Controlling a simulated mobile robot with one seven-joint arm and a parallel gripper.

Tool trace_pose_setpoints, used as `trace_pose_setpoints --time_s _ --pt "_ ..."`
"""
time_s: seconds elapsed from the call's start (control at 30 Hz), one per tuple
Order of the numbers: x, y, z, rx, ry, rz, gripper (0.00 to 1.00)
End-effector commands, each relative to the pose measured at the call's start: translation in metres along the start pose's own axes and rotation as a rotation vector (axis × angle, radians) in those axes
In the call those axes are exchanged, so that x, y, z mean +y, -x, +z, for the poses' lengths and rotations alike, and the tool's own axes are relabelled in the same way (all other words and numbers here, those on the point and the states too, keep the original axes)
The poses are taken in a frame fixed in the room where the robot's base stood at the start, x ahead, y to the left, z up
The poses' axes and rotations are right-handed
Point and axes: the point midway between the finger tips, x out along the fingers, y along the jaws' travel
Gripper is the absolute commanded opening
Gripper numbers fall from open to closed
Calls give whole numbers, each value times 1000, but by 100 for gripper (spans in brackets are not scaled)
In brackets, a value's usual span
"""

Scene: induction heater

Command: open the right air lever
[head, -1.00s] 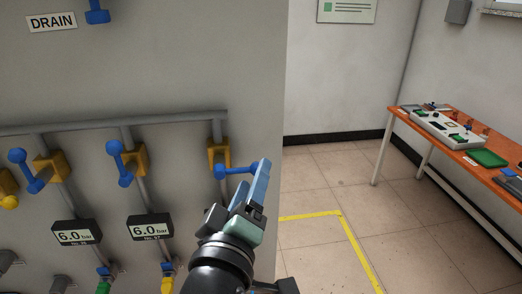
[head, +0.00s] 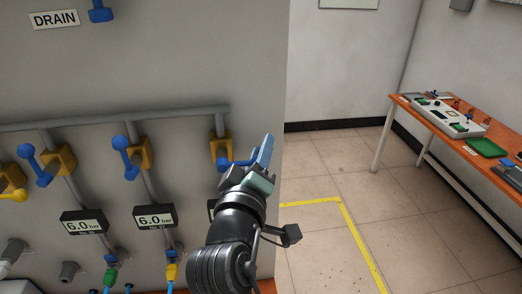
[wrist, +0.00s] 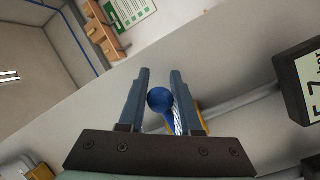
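The right air lever (head: 236,163) is a blue ball-ended handle on a yellow valve block (head: 220,149), at the right end of the grey pipe. It points sideways to the right, and its outer end is hidden behind my gripper (head: 262,150). In the wrist view its round blue knob (wrist: 159,99) shows between the two fingers of my gripper (wrist: 160,72). The fingers are apart.
Two more blue levers (head: 125,157) (head: 38,165) on yellow valves stand to the left, tilted upward. Gauges below them read 6.0 bar (head: 155,218); another is mostly hidden by my arm. An orange table (head: 408,104) stands far right. The floor between is clear.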

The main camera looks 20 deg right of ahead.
Motion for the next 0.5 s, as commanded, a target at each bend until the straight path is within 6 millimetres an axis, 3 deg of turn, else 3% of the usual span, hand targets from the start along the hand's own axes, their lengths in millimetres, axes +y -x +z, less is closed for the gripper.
trace_pose_setpoints --time_s 0.03,0.13,0.17,0.5 --pt "0 0 0 0 0 0 19" --pt "0 0 0 0 0 0 1" --pt "0 0 0 0 0 0 0" --pt "0 0 0 1 0 0 0"
